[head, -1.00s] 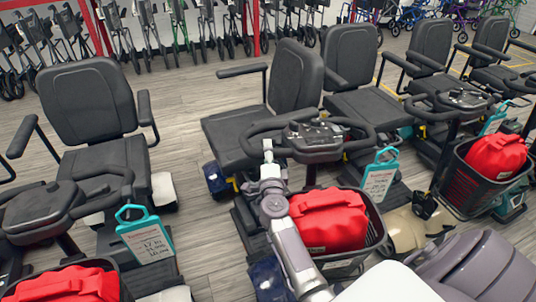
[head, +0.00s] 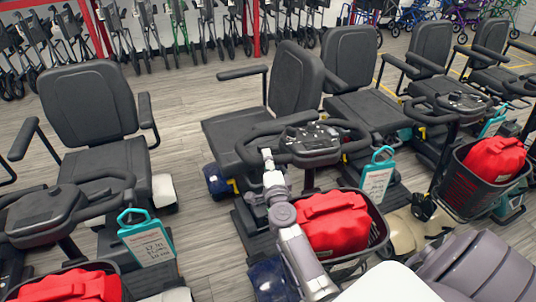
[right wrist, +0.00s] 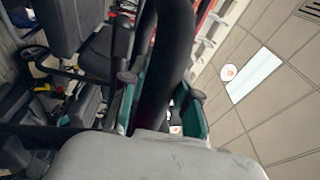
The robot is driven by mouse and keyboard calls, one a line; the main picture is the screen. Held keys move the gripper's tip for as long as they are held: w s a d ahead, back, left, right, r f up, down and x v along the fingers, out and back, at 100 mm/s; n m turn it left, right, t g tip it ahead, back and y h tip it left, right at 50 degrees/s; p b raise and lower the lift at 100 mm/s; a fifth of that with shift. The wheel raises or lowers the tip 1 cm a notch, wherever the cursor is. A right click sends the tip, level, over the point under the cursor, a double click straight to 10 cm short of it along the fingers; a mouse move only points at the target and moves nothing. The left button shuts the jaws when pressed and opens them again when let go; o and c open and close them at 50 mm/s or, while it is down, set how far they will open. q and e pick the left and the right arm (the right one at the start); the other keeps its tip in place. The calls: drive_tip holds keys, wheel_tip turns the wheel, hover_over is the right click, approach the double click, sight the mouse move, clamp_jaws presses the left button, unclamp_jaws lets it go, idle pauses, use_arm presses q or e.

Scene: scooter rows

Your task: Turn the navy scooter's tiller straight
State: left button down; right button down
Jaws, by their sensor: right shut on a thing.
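The navy scooter (head: 268,280) stands in the middle of the head view, with dark navy body parts low down and a black seat (head: 297,78) behind. Its tiller has a black console (head: 312,142) and a looped black handlebar (head: 245,152). The tiller looks turned relative to the seat; the exact angle is hard to tell. My right gripper (head: 267,158) is shut on the left part of the handlebar loop. In the right wrist view, the thick black bar (right wrist: 168,65) rises in front of the grey gripper body. My left gripper is not in view.
A basket (head: 378,228) with a red bag (head: 330,222) sits under the tiller, beside my right arm. A teal-framed tag (head: 377,178) hangs close on the right. Other scooters stand on both sides. Grey floor (head: 190,110) is clear between the left and middle seats.

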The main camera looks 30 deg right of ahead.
sight(264, 164)
drive_tip(key=shift+s+a+f+n+t+y, duration=0.1)
drive_tip(key=shift+s+a+n+t+y, duration=0.1)
drive_tip(key=shift+s+a+n+y, duration=0.45)
drive_tip(key=shift+s+a+f+n+t+y, duration=0.1)
drive_tip(key=shift+s+a+n+t+y, duration=0.1)
drive_tip(key=shift+s+a+n+y, duration=0.45)
drive_tip(key=shift+w+d+m, duration=0.1)
drive_tip(key=shift+d+m, duration=0.2)
drive_tip(key=c, duration=1.1)
unclamp_jaws()
drive_tip(key=shift+o, duration=1.4)
drive_tip(key=shift+r, duration=0.15)
drive_tip(key=v, duration=1.2)
drive_tip(key=shift+d, duration=0.1)
